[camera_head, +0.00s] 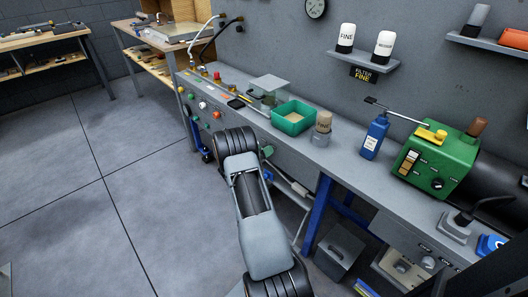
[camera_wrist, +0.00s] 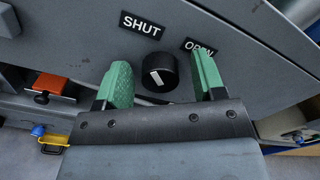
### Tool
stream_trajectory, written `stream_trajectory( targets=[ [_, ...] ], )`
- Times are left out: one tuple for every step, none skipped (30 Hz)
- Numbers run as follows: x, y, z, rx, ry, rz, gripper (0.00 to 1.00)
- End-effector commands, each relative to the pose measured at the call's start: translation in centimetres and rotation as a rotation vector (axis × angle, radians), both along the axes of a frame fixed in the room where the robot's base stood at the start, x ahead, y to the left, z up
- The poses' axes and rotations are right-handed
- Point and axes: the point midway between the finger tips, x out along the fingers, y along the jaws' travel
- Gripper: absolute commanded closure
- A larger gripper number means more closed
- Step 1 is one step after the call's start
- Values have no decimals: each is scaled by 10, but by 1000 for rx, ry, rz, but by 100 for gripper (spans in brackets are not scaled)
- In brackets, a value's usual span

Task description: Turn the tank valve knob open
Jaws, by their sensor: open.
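The tank valve knob (camera_wrist: 160,73) is a black round knob with a white pointer line, on a grey panel. A SHUT label (camera_wrist: 143,25) is above it to the left and an OPEN label (camera_wrist: 200,48) above it to the right. The white line tilts slightly to the upper left, toward SHUT. My gripper (camera_wrist: 162,82) has green fingers, open, one on each side of the knob, with a visible gap on the left; contact on the right cannot be told. In the head view my arm hides the knob, and a bit of green gripper (camera_head: 267,151) shows beside the bench front.
The grey bench (camera_head: 345,166) runs along the wall. On it are a green tray (camera_head: 293,118), a blue bottle (camera_head: 375,137) and a green machine (camera_head: 437,160). In the wrist view a red-orange block (camera_wrist: 54,84) and a yellow-framed part (camera_wrist: 54,143) are at left. The floor at left is clear.

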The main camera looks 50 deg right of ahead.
Motion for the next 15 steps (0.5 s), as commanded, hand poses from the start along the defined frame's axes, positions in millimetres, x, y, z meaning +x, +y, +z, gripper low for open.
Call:
stream_trajectory(
  targets=[
    [0,-1,0,0,0,0,37],
    [0,-1,0,0,0,0,37],
    [0,-1,0,0,0,0,37],
    [0,-1,0,0,0,0,37],
    [0,-1,0,0,0,0,37],
    [0,-1,0,0,0,0,37],
    [0,-1,0,0,0,0,37],
    [0,-1,0,0,0,0,37],
    [0,-1,0,0,0,0,40],
    [0,-1,0,0,0,0,43],
    [0,-1,0,0,0,0,45],
    [0,-1,0,0,0,0,49],
    [0,-1,0,0,0,0,52],
    [0,-1,0,0,0,0,55],
    [0,-1,0,0,0,0,59]
  ],
)
